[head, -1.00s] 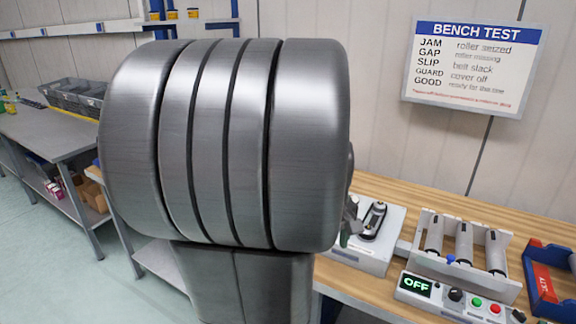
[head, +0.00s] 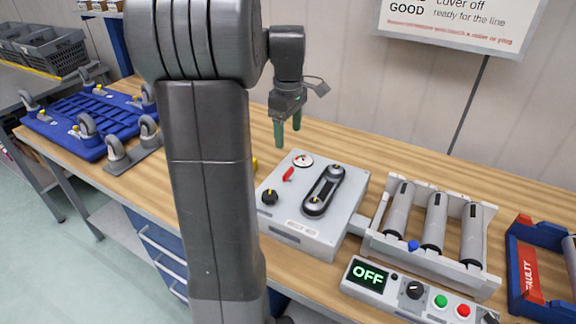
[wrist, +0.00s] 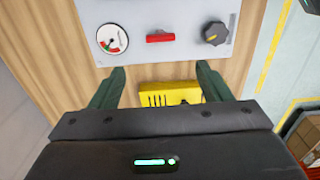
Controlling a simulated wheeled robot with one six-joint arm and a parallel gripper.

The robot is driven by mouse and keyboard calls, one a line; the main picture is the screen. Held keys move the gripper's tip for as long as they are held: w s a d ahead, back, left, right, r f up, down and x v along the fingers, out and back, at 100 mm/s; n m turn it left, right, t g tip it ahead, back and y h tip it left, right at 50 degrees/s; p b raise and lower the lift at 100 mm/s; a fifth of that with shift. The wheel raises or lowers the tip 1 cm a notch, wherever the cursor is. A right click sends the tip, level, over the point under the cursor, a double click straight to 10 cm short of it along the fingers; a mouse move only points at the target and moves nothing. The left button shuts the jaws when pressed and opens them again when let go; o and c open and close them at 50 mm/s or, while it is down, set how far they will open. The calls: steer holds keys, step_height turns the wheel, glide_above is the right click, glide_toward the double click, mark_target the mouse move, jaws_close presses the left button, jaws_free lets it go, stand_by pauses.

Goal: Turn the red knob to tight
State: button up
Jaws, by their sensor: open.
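The red knob (head: 288,174) is a small red bar handle on top of a light grey box (head: 334,231). It also shows in the wrist view (wrist: 160,38), lying crosswise between a round gauge (wrist: 112,39) and a black knob (wrist: 215,33) with a yellow mark. My gripper (head: 288,135) is open and empty, pointing down above the bench, behind the box's far left side. In the wrist view its two green fingers (wrist: 160,85) are spread wide, with the red knob ahead of them and apart from them.
A black belt loop (head: 323,190) sits on the box. A yellow object (wrist: 170,94) lies beside the box, between my fingers in the wrist view. A roller unit (head: 432,225) with an OFF panel (head: 415,292) stands right. A blue caster dolly (head: 85,122) lies left.

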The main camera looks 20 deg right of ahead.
mark_target(288, 171)
step_height(288, 171, down, 12)
steer(key=shift+f, duration=0.25)
steer(key=c, duration=1)
